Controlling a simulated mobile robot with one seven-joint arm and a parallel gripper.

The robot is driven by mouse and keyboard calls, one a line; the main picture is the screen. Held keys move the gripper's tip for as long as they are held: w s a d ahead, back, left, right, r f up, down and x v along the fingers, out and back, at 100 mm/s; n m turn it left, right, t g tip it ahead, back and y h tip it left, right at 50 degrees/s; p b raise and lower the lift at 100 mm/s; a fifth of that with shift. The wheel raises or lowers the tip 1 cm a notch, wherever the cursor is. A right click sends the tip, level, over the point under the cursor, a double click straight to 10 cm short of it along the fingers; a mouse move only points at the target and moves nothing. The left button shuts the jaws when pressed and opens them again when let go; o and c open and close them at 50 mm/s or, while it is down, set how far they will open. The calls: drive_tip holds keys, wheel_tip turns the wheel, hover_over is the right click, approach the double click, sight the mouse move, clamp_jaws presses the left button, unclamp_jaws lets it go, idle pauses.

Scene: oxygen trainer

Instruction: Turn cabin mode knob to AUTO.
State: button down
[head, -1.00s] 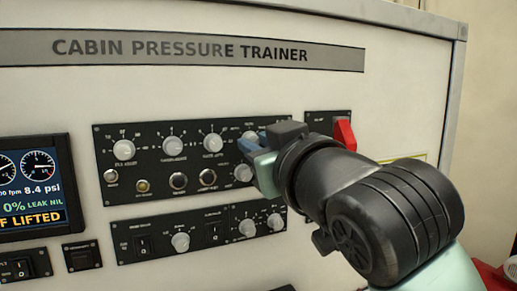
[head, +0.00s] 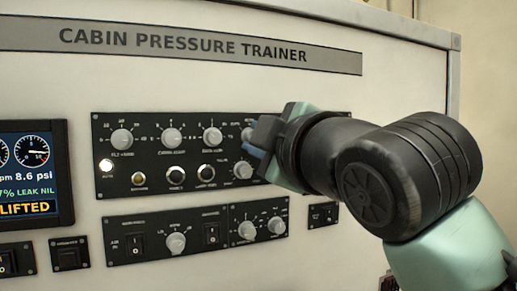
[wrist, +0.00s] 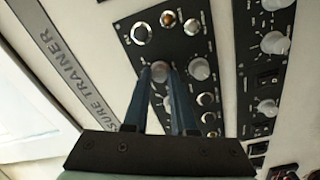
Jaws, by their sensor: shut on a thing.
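The grey knob (head: 248,134) at the upper right end of the upper black panel (head: 150,150) is partly hidden by my gripper (head: 257,146) in the head view. The wrist view shows the same knob (wrist: 160,72) between the tips of my two blue fingers. My gripper (wrist: 160,75) is shut on this knob. The knob's labels are too small or covered, so I cannot tell which setting its pointer faces.
Another grey knob (head: 243,169) sits close below the held one. More knobs, such as this one (head: 212,138), line the upper panel. A lower panel (head: 205,250) carries switches and knobs. A lit screen (head: 30,175) is at the left.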

drive_tip(key=shift+n+b, duration=1)
drive_tip(key=shift+n, duration=3.3)
drive_tip(key=c, duration=0.7)
unclamp_jaws()
